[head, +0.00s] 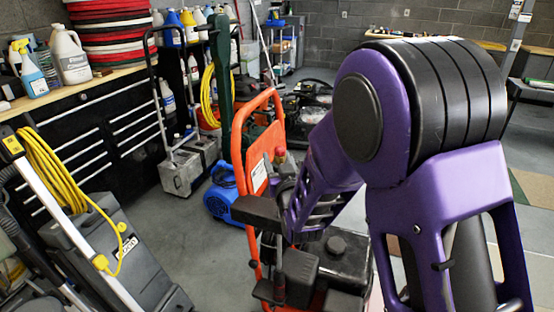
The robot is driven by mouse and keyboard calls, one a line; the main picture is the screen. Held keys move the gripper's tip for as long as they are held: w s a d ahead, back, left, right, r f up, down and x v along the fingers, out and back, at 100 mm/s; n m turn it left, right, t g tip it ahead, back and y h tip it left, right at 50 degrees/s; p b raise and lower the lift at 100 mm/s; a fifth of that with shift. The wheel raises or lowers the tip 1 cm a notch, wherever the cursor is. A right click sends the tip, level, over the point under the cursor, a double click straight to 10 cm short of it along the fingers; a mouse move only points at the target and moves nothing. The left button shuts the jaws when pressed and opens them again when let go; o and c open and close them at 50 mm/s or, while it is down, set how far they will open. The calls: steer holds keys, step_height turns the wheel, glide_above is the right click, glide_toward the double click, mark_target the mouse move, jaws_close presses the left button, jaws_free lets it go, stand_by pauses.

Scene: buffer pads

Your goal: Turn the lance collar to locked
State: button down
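My purple and black arm fills the right of the head view. Its far end reaches down and left to a dark part that looks like my gripper (262,212), in front of an orange-framed machine (241,150). The fingertips are not clear, so I cannot tell whether the gripper is open or shut. A small red knob-like part (280,156) shows just above and behind the gripper, by the orange frame. I cannot make out the lance collar or its setting; it may be hidden behind my gripper or arm.
A black drawer cabinet (84,128) with bottles and stacked pads (112,35) stands at left. A grey floor machine with a yellow cord (50,170) leans at front left. A blue blower (221,198) sits left of the orange frame. Grey floor (190,230) is clear between them.

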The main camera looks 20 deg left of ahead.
steer(key=shift+h, duration=0.3)
steer(key=m+h, duration=0.1)
steer(key=h, duration=0.1)
steer(key=m+t+h, duration=0.2)
steer(key=m+h, duration=0.1)
steer(key=shift+w+d+h, duration=0.15)
steer(key=shift+d+h, duration=0.15)
steer(key=shift+d, duration=0.1)
steer(key=m+h, duration=0.2)
steer(key=h, duration=0.1)
steer(key=d+m+h, duration=0.1)
steer(key=h, duration=0.1)
steer(key=shift+m+h+p, duration=0.4)
steer(key=shift+s+d+m+g+h+p, duration=0.15)
steer(key=shift+d+m+g+h+p, duration=0.2)
steer(key=shift+m+g+h, duration=1.05)
steer(key=shift+s+d+m+g+h+p, duration=0.15)
steer(key=shift+d+m+g+h+p, duration=0.3)
steer(key=shift+m+h, duration=1.15)
steer(key=shift+s+d+m+g+h+p, duration=0.25)
steer(key=shift+m+g+h, duration=0.7)
steer(key=shift+h, duration=1.15)
steer(key=shift+g+h, duration=0.3)
steer(key=shift+g, duration=0.1)
steer(key=shift+c, duration=1.5)
jaws_free()
steer(key=shift+w, duration=0.1)
steer(key=shift+a, duration=0.1)
